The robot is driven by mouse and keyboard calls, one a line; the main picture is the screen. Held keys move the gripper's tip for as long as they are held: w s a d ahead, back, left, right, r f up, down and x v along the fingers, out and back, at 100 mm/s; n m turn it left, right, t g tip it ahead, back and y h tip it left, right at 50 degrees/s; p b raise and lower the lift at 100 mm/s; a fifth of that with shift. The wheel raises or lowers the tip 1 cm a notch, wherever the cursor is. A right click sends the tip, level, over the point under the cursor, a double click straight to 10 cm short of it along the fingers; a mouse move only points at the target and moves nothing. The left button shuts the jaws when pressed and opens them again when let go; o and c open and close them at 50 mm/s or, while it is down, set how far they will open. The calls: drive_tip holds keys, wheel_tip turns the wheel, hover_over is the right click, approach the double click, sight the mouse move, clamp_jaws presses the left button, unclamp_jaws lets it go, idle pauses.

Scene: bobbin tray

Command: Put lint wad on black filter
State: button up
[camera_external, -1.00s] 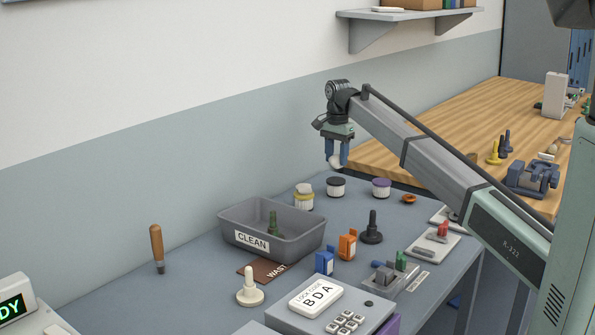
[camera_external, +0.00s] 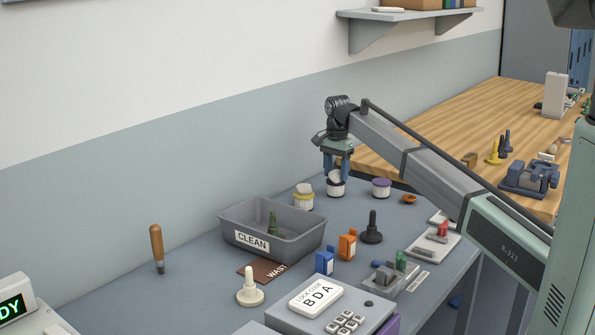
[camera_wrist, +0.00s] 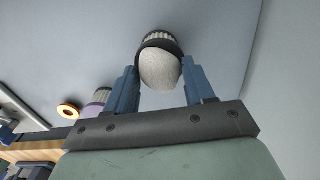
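The lint wad (camera_wrist: 160,70) is a pale grey, rounded lump. It sits against the top of the black filter (camera_wrist: 158,38), a white ribbed cup with a black rim. In the external view the wad (camera_external: 334,177) shows as a white lump above the filter's white body (camera_external: 336,190). My gripper (camera_external: 336,176) points down over the filter, with its blue fingers on either side of the wad. In the wrist view my gripper (camera_wrist: 160,72) looks open, its fingers spread around the wad. The fingers partly hide the filter's rim in the external view.
A yellow-rimmed filter (camera_external: 303,200) with a pale lump on it stands left of the black one, and a purple-topped filter (camera_external: 381,188) stands right. An orange ring (camera_external: 409,199) lies further right. The grey CLEAN bin (camera_external: 308,240) is in front.

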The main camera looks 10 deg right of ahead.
sight(337, 170)
drive_tip(key=shift+o, duration=1.3)
wheel_tip(337, 170, up, 12)
drive_tip(key=shift+r, duration=0.15)
